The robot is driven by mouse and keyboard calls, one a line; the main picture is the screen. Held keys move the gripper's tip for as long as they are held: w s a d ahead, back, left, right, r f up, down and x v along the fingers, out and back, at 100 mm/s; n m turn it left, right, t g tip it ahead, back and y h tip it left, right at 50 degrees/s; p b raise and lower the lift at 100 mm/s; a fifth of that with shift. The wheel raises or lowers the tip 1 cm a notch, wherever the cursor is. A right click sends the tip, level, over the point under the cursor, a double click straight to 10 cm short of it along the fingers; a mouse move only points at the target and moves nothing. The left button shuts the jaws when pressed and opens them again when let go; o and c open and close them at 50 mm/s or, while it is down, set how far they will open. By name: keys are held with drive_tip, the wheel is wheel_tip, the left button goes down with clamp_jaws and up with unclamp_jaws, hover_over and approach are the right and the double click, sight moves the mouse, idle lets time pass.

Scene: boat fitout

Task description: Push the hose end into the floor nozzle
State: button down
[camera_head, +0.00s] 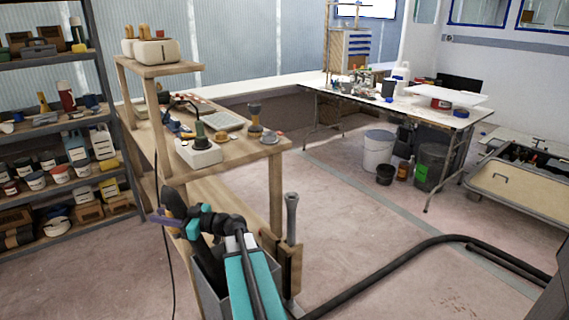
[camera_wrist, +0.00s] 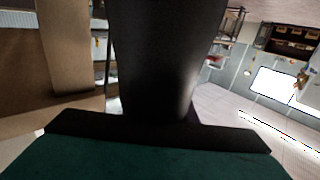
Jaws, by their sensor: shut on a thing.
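My gripper (camera_head: 172,214) is at the left end of my teal and black arm, in front of the wooden bench. In the wrist view it is shut on a thick dark cylinder, which appears to be the hose end (camera_wrist: 160,55). The black hose (camera_head: 400,262) runs along the floor from the right toward my arm; its link to the held end is hidden. A grey upright tube with a flared top, apparently the floor nozzle (camera_head: 291,218), stands by a wooden holder, right of my gripper and apart from it. Its lower part is hidden.
A grey bin (camera_head: 208,278) is below my arm. The wooden bench (camera_head: 235,155) carries a white device, a keyboard and small items. A loaded shelf (camera_head: 52,132) stands left. A white table (camera_head: 400,112) with buckets is behind.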

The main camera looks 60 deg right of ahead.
drive_tip(key=s+d+r+m+t+h+b, duration=0.1)
drive_tip(key=s+d+r+m+h+b, duration=0.2)
drive_tip(key=d, duration=1)
drive_tip(key=s+d+m+h, duration=0.2)
drive_tip(key=s+d+h, duration=0.25)
drive_tip(key=d, duration=0.75)
drive_tip(key=s+d+r+m+h+b, duration=0.1)
drive_tip(key=s+d+r+m+h, duration=0.1)
drive_tip(key=s+d, duration=0.4)
drive_tip(key=s+d+r+m+g+h+b, duration=0.1)
drive_tip(key=s+d+h, duration=0.4)
drive_tip(key=d, duration=0.7)
drive_tip(key=shift+s+d+r+m+b, duration=0.2)
drive_tip(key=shift+s+r+m+b, duration=0.3)
drive_tip(key=shift+r+m, duration=0.4)
drive_tip(key=shift+f, duration=0.3)
wheel_tip(320, 180, down, 4)
drive_tip(key=shift+f+b, duration=0.25)
drive_tip(key=shift+b, duration=0.25)
drive_tip(key=shift+f+b, duration=0.1)
drive_tip(key=shift+b, duration=2.15)
